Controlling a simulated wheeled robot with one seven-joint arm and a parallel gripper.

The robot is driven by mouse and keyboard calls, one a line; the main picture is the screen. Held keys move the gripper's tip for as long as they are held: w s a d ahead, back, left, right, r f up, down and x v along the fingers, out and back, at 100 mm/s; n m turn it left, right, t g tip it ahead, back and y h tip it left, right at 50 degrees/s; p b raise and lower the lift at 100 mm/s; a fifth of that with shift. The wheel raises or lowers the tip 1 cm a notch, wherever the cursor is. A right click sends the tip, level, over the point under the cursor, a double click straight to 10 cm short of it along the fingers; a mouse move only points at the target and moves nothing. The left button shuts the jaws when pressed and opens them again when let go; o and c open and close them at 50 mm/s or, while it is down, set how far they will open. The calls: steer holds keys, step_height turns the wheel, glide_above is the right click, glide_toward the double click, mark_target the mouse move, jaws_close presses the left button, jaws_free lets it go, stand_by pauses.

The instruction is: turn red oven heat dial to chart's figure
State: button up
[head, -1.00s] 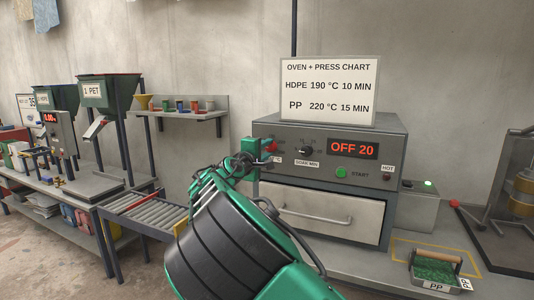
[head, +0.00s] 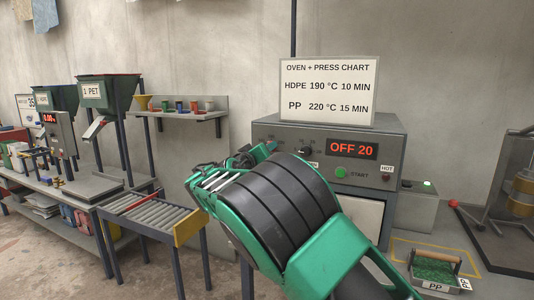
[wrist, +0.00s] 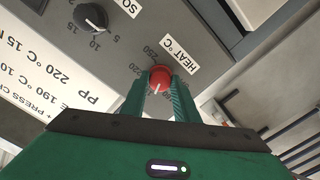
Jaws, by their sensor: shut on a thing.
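The red heat dial (wrist: 160,76) is in the middle of the wrist view, on the grey oven panel beside the "HEAT °C" label. My gripper (wrist: 161,84) is shut on it, one green finger on each side. The dial's white pointer mark faces down towards my gripper in that view. The chart (head: 328,90) on the oven (head: 268,129) reads HDPE 190 °C 10 MIN and PP 220 °C 15 MIN. The oven display (head: 351,148) reads OFF 20.
A black soak dial (wrist: 91,16) is near the red one. A green START button (head: 341,172) is under the display. A tray of green pellets (head: 435,270) labelled PP stands at the right. A roller conveyor (head: 152,215) stands left of my arm.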

steer(key=shift+d+f+m, duration=0.1)
steer(key=shift+f+m, duration=0.05)
steer(key=shift+m, duration=0.85)
steer(key=shift+d+f+m, duration=0.1)
steer(key=shift+m, duration=0.9)
steer(key=shift+a, duration=0.1)
steer(key=o, duration=1.1)
steer(key=shift+c, duration=0.2)
steer(key=shift+r, duration=0.1)
steer(key=shift+a, duration=0.1)
steer(key=v, duration=1)
steer(key=shift+s, duration=0.25)
